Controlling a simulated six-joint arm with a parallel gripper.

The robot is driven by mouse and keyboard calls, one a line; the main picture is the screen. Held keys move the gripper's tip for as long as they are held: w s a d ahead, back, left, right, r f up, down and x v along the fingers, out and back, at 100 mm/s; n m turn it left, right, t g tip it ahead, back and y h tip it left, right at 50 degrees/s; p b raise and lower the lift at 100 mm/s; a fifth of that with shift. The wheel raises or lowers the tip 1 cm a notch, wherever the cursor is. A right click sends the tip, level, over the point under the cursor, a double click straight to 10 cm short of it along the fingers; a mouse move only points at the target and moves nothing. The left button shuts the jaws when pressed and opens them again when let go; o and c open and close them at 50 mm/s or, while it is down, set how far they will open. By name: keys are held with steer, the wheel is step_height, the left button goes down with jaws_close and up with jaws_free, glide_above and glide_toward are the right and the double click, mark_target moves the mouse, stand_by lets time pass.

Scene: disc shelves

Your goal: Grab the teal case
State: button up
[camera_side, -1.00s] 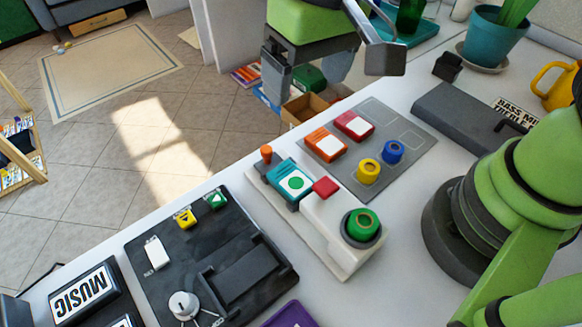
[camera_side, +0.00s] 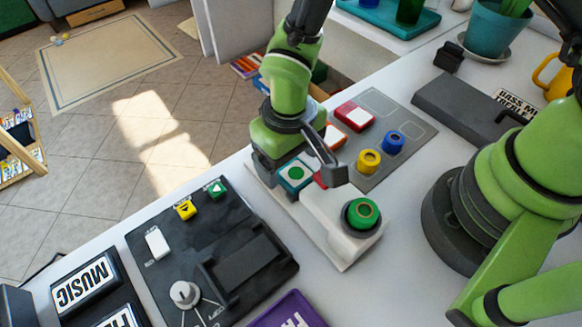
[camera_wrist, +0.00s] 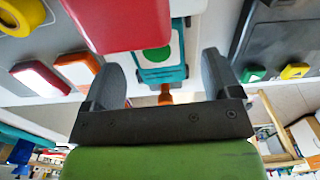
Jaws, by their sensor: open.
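The teal case (camera_side: 296,174), with a white label and a green dot, lies on the white device (camera_side: 336,224) in the side view. My gripper (camera_side: 303,180) is open and low over it, with its fingers at either side of the case. In the wrist view the teal case (camera_wrist: 165,74) shows between the two open fingers of my gripper (camera_wrist: 163,75), with a gap at each side. I cannot tell whether the fingertips have come down to the case's level. My gripper and wrist hide part of the device, including its orange peg in the side view.
A red button, partly hidden, is on the device beside the case; its green knob (camera_side: 362,212) is nearer the front. Red (camera_side: 354,115) and orange cases and yellow and blue rings lie on a grey mat behind. A black player (camera_side: 210,262) stands at the left.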

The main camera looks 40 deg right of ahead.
steer(key=shift+f, duration=0.65)
steer(key=c, duration=1.1)
steer(key=shift+r, duration=0.1)
